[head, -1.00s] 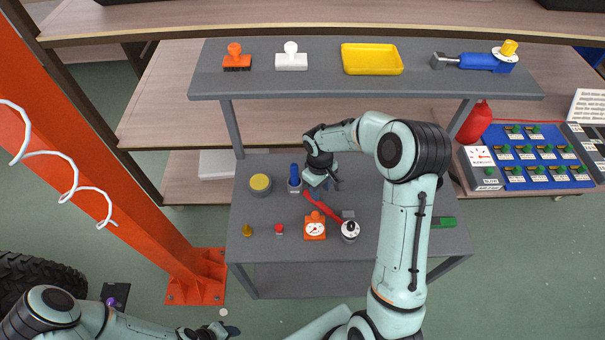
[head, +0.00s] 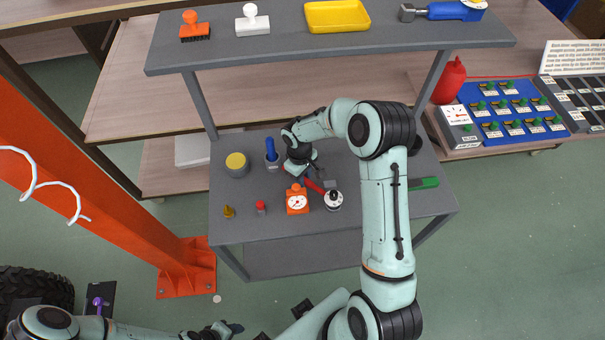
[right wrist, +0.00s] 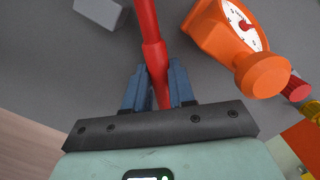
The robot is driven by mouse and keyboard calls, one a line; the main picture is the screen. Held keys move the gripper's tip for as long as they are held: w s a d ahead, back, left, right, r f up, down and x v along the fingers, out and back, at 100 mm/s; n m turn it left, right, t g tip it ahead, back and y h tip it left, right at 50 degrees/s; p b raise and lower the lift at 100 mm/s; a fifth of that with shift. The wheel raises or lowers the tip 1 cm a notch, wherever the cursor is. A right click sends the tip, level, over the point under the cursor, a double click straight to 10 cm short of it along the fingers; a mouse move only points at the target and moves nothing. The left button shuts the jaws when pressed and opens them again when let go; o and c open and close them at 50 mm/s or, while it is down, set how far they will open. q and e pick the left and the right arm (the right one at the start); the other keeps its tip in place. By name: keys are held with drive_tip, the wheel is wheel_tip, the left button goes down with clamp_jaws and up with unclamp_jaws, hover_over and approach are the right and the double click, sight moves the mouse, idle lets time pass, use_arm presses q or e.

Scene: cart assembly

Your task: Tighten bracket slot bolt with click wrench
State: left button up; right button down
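The far end of the wrench is out of the wrist view. My left gripper (head: 228,329) is low at the bottom edge, small and dark, its opening unclear. I cannot make out a bracket slot bolt for certain.
An orange dial gauge (head: 297,200) stands close beside the wrench, with a white-and-black round item (head: 333,200) near it. A blue-handled item (head: 271,152) and yellow-topped can (head: 236,164) stand left. The cart's upper shelf (head: 330,45) overhangs behind. An orange post (head: 100,165) rises left.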

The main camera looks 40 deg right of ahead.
use_arm(q)
drive_tip(key=shift+w+r, duration=0.1)
drive_tip(key=shift+w, duration=0.05)
use_arm(e)
drive_tip(key=shift+w+r, duration=0.2)
drive_tip(key=shift+w, duration=0.1)
drive_tip(key=shift+r, duration=0.65)
wheel_tip(320, 180, up, 2)
drive_tip(key=shift+w+a+r+p, duration=0.1)
drive_tip(key=shift+w+r+p, duration=0.1)
drive_tip(key=shift+p, duration=0.55)
drive_tip(key=shift+s+r, duration=0.1)
drive_tip(key=shift+r, duration=0.55)
use_arm(q)
drive_tip(key=shift+w+r, duration=1.1)
drive_tip(key=shift+r, duration=0.1)
use_arm(e)
drive_tip(key=shift+s, duration=0.1)
